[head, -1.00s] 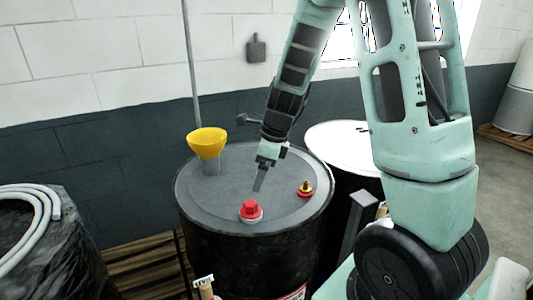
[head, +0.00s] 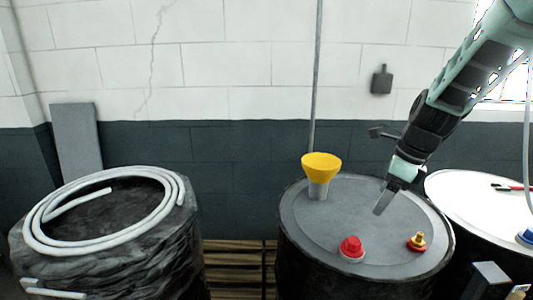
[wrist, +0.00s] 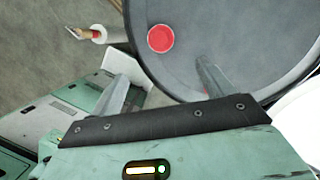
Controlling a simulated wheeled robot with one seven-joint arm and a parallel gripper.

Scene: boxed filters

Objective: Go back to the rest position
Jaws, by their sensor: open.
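My gripper (head: 383,201) hangs over the black drum (head: 300,256) at the right in the head view, fingers pointing down and slightly left. In the wrist view its two fingers (wrist: 162,88) are spread wide apart with nothing between them. On the drum's grey lid are a red cap (head: 352,249), a small brass fitting with a red base (head: 417,241) and a yellow funnel (head: 321,168) standing upright at the back. The red cap also shows in the wrist view (wrist: 160,39), ahead of the fingers and apart from them.
A dark wrapped drum (head: 120,260) with a coiled white hose (head: 60,246) stands at the left. A white-topped drum (head: 470,199) is close at the right. A wooden pallet (head: 235,265) lies between the drums. A thin vertical pipe (head: 316,80) runs up the wall.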

